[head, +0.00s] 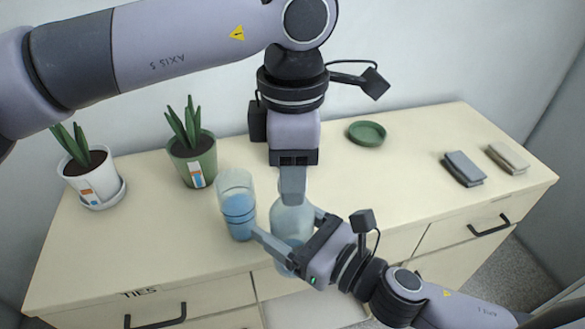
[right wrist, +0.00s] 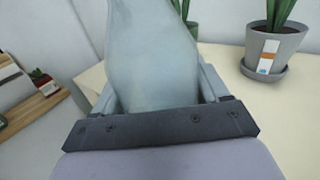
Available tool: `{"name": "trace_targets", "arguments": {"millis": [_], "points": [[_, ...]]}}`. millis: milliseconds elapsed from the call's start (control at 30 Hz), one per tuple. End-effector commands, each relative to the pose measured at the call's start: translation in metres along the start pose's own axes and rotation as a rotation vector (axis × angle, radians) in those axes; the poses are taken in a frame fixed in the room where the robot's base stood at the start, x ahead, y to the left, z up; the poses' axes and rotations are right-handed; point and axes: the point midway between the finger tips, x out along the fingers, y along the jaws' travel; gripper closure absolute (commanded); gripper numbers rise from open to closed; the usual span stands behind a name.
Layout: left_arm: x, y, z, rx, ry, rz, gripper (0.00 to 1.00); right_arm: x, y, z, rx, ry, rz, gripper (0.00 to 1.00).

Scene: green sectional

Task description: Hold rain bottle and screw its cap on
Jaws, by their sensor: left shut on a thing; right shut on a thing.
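The rain bottle (head: 292,220) is clear, with blue liquid low inside, and looks about upright at the cabinet's front edge. I cannot tell whether its base touches anything. My right gripper (head: 288,236) is shut around the bottle's body, one finger on each side. In the right wrist view the bottle (right wrist: 155,65) fills the space between the fingers, with its top out of frame. My left gripper (head: 292,196) points straight down right over the bottle's top, shut. Its fingers hide the cap and the bottle's mouth, so I cannot see how the cap sits.
A glass with blue liquid (head: 237,206) stands close left of the bottle, near my right gripper's finger. Two potted plants (head: 194,158) (head: 97,184) stand further left. A green dish (head: 366,133) and two folded cloths (head: 463,169) (head: 507,158) lie right. The cabinet top (head: 420,185) is clear between.

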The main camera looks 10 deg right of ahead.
Motion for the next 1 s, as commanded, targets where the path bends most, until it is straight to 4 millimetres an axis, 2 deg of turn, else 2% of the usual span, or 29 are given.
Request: {"name": "trace_targets", "arguments": {"millis": [500,600,733,767,833,867,1000], "points": [[0.0005,0.0001,-0.0004,0.835,0.001,0.000,0.97,0.0000,0.0003,0.0009,-0.001,-0.002,0.001,1.00],[0.0006,0.0001,-0.0004,0.958,0.001,0.000,0.97,0.0000,0.0003,0.0009,-0.001,-0.002,0.001,1.00],[0.0005,0.0002,-0.0004,0.946,0.001,0.000,0.97,0.0000,0.0003,0.0009,-0.001,-0.002,0.001,1.00],[0.0005,0.0002,-0.0004,0.945,0.001,0.000,0.57,0.0000,0.0003,0.0009,-0.001,-0.002,0.001,1.00],[0.0005,0.0002,-0.0004,0.945,0.001,0.000,0.35,0.0000,0.0003,0.0009,-0.001,-0.002,0.001,1.00],[0.0004,0.0002,-0.0004,0.944,0.001,0.000,0.31,0.0000,0.0003,0.0009,-0.001,-0.002,0.001,1.00],[0.0004,0.0001,-0.0004,0.944,0.001,0.000,0.31,0.0000,0.0002,0.0009,-0.001,-0.002,0.001,1.00]]}}
